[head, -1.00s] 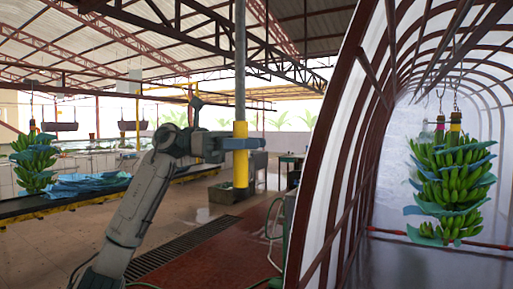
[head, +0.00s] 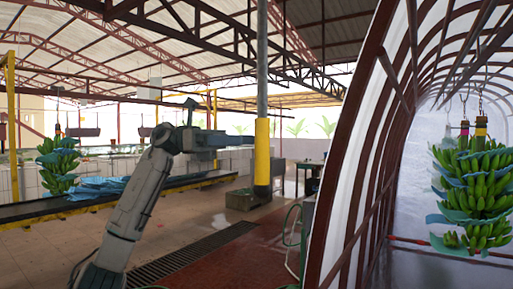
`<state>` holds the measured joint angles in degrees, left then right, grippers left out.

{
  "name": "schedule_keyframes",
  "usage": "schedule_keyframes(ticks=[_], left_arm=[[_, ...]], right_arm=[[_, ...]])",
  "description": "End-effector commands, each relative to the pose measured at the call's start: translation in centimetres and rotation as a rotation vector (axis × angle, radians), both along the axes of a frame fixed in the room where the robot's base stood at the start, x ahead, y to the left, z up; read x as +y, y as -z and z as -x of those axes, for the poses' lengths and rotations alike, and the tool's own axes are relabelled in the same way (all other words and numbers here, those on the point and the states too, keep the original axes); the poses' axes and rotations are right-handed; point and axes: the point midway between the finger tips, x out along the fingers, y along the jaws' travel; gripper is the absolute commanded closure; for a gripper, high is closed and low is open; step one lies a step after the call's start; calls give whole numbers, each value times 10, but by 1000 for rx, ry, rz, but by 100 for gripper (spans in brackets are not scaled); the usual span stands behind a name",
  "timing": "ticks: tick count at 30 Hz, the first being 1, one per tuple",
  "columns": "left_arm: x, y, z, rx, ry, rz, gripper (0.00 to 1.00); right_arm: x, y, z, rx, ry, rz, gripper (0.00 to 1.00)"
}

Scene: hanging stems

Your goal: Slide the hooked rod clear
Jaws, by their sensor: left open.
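My left gripper (head: 240,140) is raised at left centre in the head view and points right, seen nearly side-on. It is open, with nothing visible in it. A green banana bunch (head: 477,190) with blue sheets between its layers hangs inside the arched tunnel at the right. Hooks (head: 481,100) hang above it, with a pink and a yellow piece at its top. A thin red rod (head: 408,241) runs level behind the bunch's lower part. I cannot tell whether this is the hooked rod; no hooked end shows on it. The gripper is well left of the bunch. My right gripper is not in view.
The tunnel's red-brown arch frame (head: 345,150) stands between my left gripper and the bunch. A yellow-based post (head: 262,155) stands behind the gripper. Another bunch (head: 57,165) hangs at far left by a long bench (head: 110,200). Red floor (head: 235,260) lies open ahead.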

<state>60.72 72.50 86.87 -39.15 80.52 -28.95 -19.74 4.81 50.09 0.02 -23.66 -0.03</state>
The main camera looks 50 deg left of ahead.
Motion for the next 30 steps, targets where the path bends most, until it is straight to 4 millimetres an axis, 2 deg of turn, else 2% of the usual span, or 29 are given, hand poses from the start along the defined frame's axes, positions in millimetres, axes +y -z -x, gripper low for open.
schedule_keyframes(ticks=[3, 9, 27, 30], left_arm=[[18, 1, 8, -1, -2, 3, 50], [32, 0, 15, -1, 0, 2, 50], [33, 0, 15, -1, 1, 2, 50], [33, 4, 6, 14, 6, 33, 50]], right_arm=[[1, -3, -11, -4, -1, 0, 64], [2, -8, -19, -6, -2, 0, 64], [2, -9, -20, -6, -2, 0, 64], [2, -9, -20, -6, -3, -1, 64]])
